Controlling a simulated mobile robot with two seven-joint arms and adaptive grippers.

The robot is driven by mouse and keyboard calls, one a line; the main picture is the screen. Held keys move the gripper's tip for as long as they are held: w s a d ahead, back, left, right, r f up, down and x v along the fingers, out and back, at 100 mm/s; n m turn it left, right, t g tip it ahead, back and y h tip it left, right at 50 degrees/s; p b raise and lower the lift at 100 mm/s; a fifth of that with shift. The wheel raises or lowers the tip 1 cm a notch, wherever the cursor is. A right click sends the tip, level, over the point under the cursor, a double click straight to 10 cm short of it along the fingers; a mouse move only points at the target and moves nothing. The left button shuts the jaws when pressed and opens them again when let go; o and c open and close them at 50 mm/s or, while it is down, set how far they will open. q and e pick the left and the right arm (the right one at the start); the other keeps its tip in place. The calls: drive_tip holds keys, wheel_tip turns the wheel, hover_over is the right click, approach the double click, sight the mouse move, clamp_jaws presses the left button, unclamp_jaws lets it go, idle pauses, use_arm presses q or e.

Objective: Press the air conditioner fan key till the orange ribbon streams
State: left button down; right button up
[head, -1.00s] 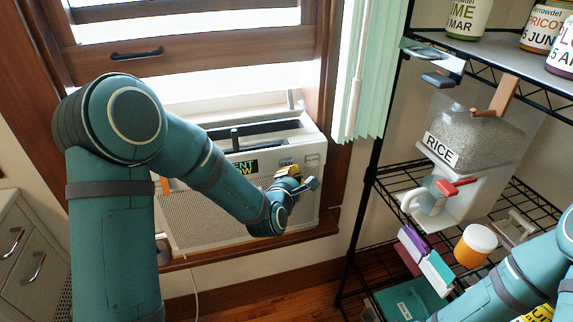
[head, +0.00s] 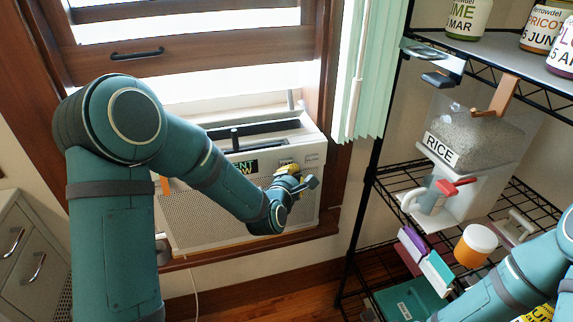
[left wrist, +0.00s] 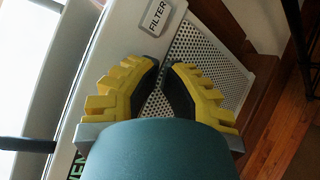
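The white air conditioner (head: 212,222) sits in the window with a perforated front grille. Small keys run along its upper right front; the FILTER key (head: 313,158) shows, also in the left wrist view (left wrist: 160,15). The fan key (head: 286,161) is partly covered by my left gripper (head: 290,170). That gripper's yellow fingers (left wrist: 163,68) are drawn close together, with nothing visible between them, over the panel just beside the FILTER key. Whether they touch the fan key is hidden. A bit of the orange ribbon (head: 164,186) shows at the unit's left, mostly behind my arm.
A wire shelf (head: 395,185) on the right holds a rice dispenser (head: 470,140), a jug, an orange jar (head: 475,245) and boxes. A green curtain (head: 368,75) hangs beside the window. A drawer cabinet (head: 28,255) stands at lower left.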

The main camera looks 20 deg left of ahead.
use_arm(q)
drive_tip(key=shift+w+a, duration=0.1)
drive_tip(key=shift+w, duration=0.05)
idle(0.5)
drive_tip(key=shift+w+a, duration=0.15)
drive_tip(key=shift+w, duration=0.05)
drive_tip(key=shift+w+a, duration=0.25)
drive_tip(key=shift+w, duration=0.15)
idle(0.8)
drive_tip(key=shift+s+d, duration=0.1)
drive_tip(key=shift+s, duration=0.05)
idle(0.3)
drive_tip(key=shift+s+d, duration=0.4)
drive_tip(key=shift+s, duration=0.2)
drive_tip(key=shift+s, duration=0.1)
drive_tip(key=s+d, duration=0.1)
drive_tip(key=s, duration=0.1)
drive_tip(key=s+d, duration=0.1)
drive_tip(key=s, duration=0.1)
drive_tip(key=shift+d, duration=0.4)
idle(0.5)
